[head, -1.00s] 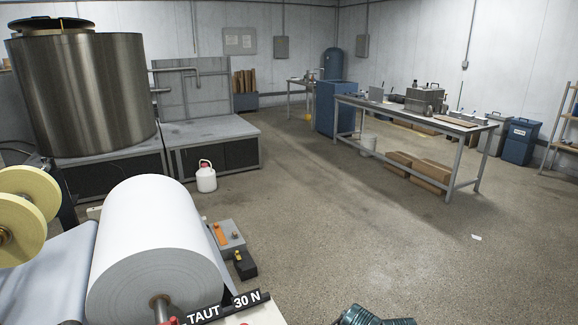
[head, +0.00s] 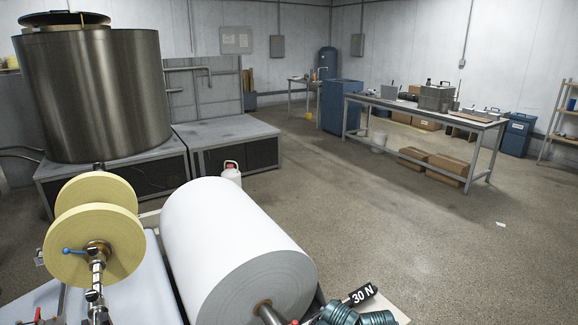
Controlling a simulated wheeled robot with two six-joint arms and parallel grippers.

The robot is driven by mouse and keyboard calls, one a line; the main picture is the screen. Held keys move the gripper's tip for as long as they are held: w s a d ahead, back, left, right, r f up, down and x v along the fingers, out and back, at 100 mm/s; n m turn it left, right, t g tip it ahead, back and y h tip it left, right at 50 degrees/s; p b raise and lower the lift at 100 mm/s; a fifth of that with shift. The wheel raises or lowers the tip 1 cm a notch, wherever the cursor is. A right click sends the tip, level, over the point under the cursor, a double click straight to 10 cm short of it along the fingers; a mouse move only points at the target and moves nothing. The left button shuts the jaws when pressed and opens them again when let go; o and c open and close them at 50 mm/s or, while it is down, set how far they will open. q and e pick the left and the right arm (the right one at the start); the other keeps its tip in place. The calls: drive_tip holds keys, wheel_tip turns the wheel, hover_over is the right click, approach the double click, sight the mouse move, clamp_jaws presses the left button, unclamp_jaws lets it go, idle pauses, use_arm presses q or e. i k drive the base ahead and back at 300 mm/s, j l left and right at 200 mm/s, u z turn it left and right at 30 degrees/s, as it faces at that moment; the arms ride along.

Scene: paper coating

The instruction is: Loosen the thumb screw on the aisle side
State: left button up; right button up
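A large white paper roll (head: 235,240) lies on its shaft (head: 266,311) at the bottom centre. A small red part (head: 293,322) shows at the lower edge beside the shaft; I cannot tell whether it is the thumb screw. Another red part (head: 38,315) shows at the lower left. Two yellow discs (head: 95,235) sit on a metal fitting with a blue-tipped lever (head: 70,251). My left gripper is out of view.
A black "30 N" label (head: 361,295) stands right of the roll. A large steel drum (head: 95,95) and a grey platform (head: 225,132) stand behind, with a white jug (head: 231,173). A workbench (head: 425,113) stands far right. The floor on the right is open.

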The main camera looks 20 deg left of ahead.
sight(93, 250)
drive_tip(key=k+j, duration=0.1)
drive_tip(key=j, duration=0.35)
drive_tip(key=k+j, duration=0.1)
drive_tip(key=j, duration=0.3)
drive_tip(key=k+j, duration=0.1)
drive_tip(key=j, duration=0.35)
drive_tip(key=k+j, duration=0.1)
drive_tip(key=j, duration=0.3)
drive_tip(key=k+j, duration=0.1)
drive_tip(key=j, duration=0.35)
drive_tip(key=k+j, duration=0.15)
drive_tip(key=j, duration=0.25)
